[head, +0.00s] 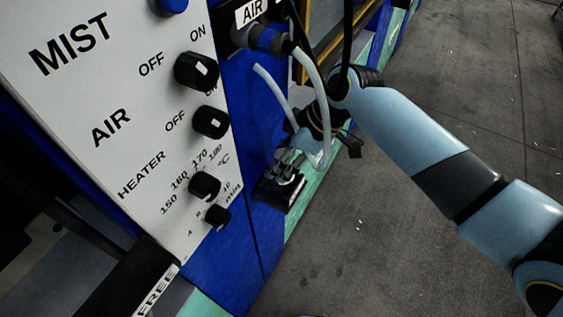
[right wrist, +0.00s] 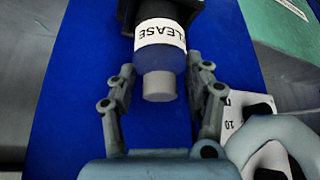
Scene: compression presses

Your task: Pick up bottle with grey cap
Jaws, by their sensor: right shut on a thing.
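The bottle with the grey cap (right wrist: 158,85) shows in the right wrist view, with a white label band (right wrist: 160,33) reading "LEASE", its first letters cut off or turned away. Its far end meets a black part (right wrist: 160,10) at the top of the picture. My right gripper (right wrist: 162,82) has one finger on each side of the bottle near the cap and is shut on it. The bottle is hard to make out there. My left gripper is not in view.
A white control panel (head: 125,100) with black knobs fills the left side of the head view. The blue press side (head: 225,265) lies close beside the gripper. Pale hoses (head: 310,70) hang near my right wrist. Open grey floor (head: 400,250) lies to the right.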

